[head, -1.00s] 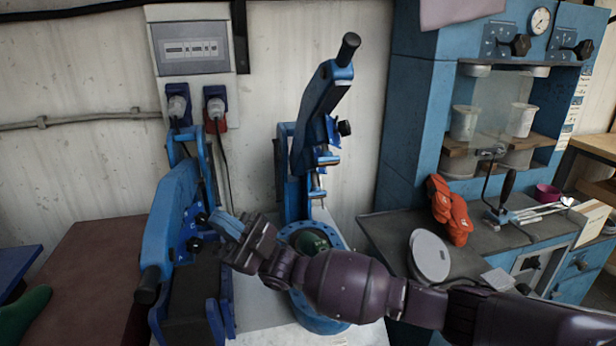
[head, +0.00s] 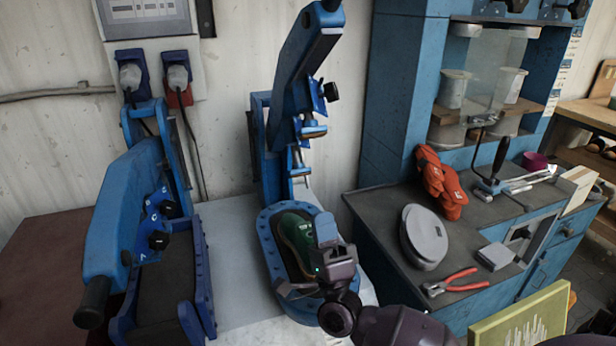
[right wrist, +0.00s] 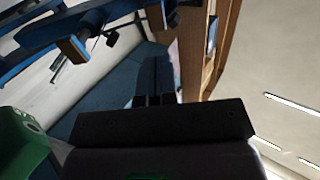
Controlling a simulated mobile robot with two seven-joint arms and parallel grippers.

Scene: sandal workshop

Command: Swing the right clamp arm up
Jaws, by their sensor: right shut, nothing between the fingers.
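The right clamp arm (head: 300,60) is blue and stands raised, tilted up over its oval base (head: 268,245); its top end is cut off by the head view's upper edge. A green shoe form (head: 296,238) lies in that base, partly hidden by my right gripper (head: 326,228). That gripper is shut and empty, over the base's right side and below the raised arm. In the right wrist view my shut fingers (right wrist: 155,80) show, with blue clamp parts (right wrist: 40,40) at upper left and the green form (right wrist: 22,145) at lower left. My left gripper is not in view.
The left clamp arm (head: 130,210) is lowered, its black handle (head: 92,302) toward the front. A wall stands close behind the clamps.

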